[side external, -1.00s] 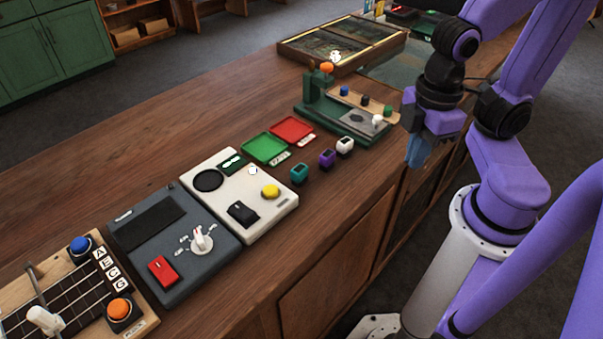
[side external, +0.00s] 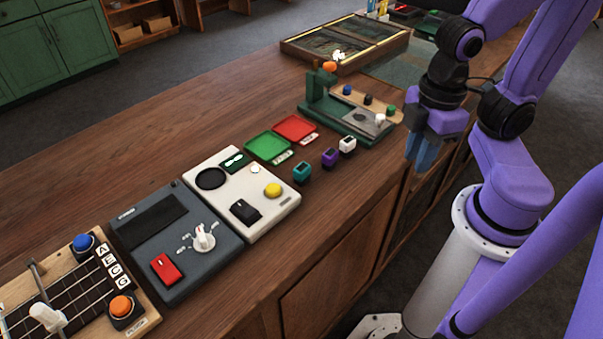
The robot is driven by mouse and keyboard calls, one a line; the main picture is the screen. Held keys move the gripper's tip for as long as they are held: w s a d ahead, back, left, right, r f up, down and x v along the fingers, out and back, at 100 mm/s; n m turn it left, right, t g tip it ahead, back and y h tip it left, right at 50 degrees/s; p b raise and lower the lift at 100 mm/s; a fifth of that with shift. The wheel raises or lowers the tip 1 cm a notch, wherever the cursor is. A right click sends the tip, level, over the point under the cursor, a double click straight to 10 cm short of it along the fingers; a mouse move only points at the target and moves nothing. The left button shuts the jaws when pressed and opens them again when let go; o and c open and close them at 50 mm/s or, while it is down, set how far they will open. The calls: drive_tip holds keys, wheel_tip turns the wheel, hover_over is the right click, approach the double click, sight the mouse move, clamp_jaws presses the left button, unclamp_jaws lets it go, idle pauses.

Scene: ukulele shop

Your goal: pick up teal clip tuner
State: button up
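The teal clip tuner (side external: 302,173) is a small teal block with a dark face. It stands on the wooden counter just right of the white device, nearest it in a row with a purple tuner (side external: 330,157) and a white tuner (side external: 347,145). My gripper (side external: 422,155) hangs to the right of the row, past the counter's front edge, with its blue fingers pointing down. It is apart from the teal tuner. The fingers overlap in this view, so I cannot tell their opening. I see nothing held in them.
A green tray (side external: 267,146) and a red tray (side external: 295,129) lie behind the tuners. A white device (side external: 282,204) with a yellow button is to the left. A green press-like stand (side external: 318,88) is behind, with a glass-topped case (side external: 290,48) beyond. Bare counter (side external: 225,118) lies at the back left.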

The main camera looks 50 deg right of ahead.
drive_tip(key=o, duration=0.5)
wheel_tip(320, 180, up, 9)
drive_tip(key=n, duration=0.6)
hover_over(302, 167)
wheel_tip(302, 167, down, 18)
drive_tip(key=shift+r, duration=0.25)
